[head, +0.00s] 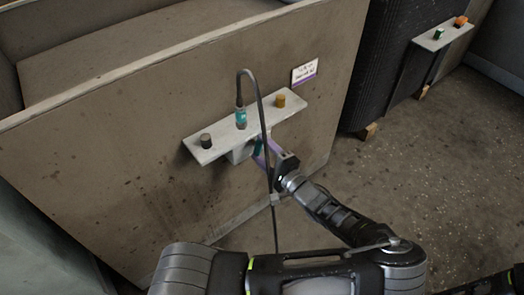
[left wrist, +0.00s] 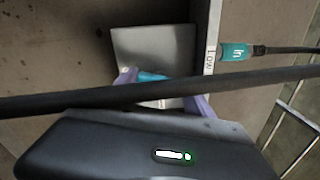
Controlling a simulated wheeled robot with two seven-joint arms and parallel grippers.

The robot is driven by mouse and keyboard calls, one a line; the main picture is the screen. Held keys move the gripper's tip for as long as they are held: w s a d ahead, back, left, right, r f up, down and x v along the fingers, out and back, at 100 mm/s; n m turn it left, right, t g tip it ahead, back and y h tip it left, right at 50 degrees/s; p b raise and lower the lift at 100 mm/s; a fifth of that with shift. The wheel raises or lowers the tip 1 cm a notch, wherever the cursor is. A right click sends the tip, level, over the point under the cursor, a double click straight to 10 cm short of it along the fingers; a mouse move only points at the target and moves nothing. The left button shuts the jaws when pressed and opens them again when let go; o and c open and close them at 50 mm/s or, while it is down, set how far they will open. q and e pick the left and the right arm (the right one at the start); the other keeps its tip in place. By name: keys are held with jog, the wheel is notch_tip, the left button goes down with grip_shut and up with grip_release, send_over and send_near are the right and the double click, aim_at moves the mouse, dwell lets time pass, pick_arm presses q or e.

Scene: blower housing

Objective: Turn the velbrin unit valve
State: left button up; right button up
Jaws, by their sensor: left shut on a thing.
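A pale grey shelf (head: 220,136) is fixed to the brown panel, with a grey block (head: 240,154) under it. A teal handle (head: 259,147) sits at this block, partly hidden by my fingers and a dark cable. My left gripper (head: 262,153), with purple fingers, is at the block below the shelf and shut on the teal handle. In the left wrist view the teal handle (left wrist: 152,77) shows between the purple fingers, in front of the grey block (left wrist: 155,48). The cable hides part of the grip. My right gripper is not in view.
The dark cable (head: 262,105) loops down in front of my left gripper. A label (head: 305,73) is on the panel. A second shelf (head: 443,37) stands at the back right.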

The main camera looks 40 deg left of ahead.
pick_arm(q)
jog(key=shift+n, duration=0.6)
jog(key=o, duration=1.4)
jog(key=shift+d, duration=0.15)
jog(key=v, duration=0.7)
jog(key=shift+s+d, duration=0.1)
jog(key=shift+d, duration=0.2)
